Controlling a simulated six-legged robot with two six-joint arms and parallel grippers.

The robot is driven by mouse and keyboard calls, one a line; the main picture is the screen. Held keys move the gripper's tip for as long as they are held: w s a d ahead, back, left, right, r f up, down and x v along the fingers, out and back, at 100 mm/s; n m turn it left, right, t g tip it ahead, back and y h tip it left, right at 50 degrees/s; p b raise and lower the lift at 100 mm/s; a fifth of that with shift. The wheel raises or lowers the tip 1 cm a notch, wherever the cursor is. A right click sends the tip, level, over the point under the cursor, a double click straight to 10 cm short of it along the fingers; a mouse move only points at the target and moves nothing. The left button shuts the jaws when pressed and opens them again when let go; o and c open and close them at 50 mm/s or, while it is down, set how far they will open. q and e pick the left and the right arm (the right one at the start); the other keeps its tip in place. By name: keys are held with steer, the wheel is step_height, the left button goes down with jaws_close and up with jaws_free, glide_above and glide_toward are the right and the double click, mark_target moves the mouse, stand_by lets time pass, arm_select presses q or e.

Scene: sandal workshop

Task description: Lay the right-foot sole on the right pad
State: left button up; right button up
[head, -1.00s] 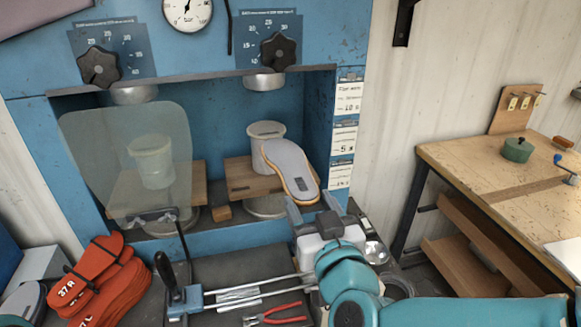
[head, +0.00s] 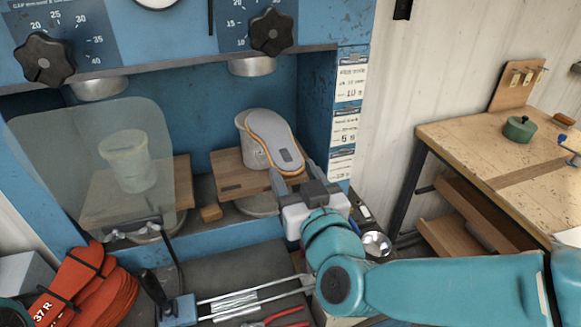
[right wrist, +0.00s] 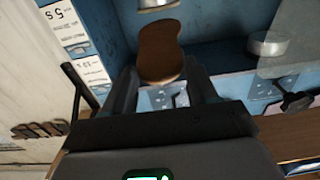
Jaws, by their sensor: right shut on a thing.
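The sole (head: 270,138) is grey on top with a tan edge and a dark patch near its lower end. My right gripper (head: 292,176) is shut on that lower end. The sole is tilted, its far end in front of the cream round pad (head: 243,150) on the right wooden block (head: 228,180). It covers much of this pad; I cannot tell whether they touch. In the right wrist view the sole (right wrist: 160,52) shows brown, between the fingers of my right gripper (right wrist: 162,88). My left gripper is not in view.
A clear shield (head: 90,165) stands before the left cream pad (head: 124,160). A metal ram (head: 252,66) hangs above the right pad. Red pliers (head: 275,318) and a metal bowl (head: 376,244) are near my right arm.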

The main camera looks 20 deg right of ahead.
mark_target(272, 140)
steer(key=shift+w+a+r, duration=0.15)
steer(key=shift+w+a, duration=0.1)
steer(key=shift+a, duration=0.05)
steer(key=w, duration=0.4)
steer(key=w+f, duration=0.1)
steer(key=w, duration=0.8)
steer(key=shift+w+d+f, duration=0.15)
steer(key=shift+d+f, duration=0.05)
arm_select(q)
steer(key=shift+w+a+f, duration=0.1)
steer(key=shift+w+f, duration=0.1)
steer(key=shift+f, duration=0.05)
arm_select(e)
steer(key=shift+w+f, duration=0.25)
steer(key=shift+w, duration=0.35)
steer(key=shift+w+f, duration=0.2)
steer(key=shift+w, duration=0.35)
arm_select(q)
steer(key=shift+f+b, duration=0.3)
steer(key=shift+b, duration=0.3)
arm_select(e)
steer(key=shift+f, duration=0.25)
steer(key=o, duration=1)
steer(key=shift+o, duration=0.2)
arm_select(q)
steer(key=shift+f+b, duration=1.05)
arm_select(e)
steer(key=s, duration=0.8)
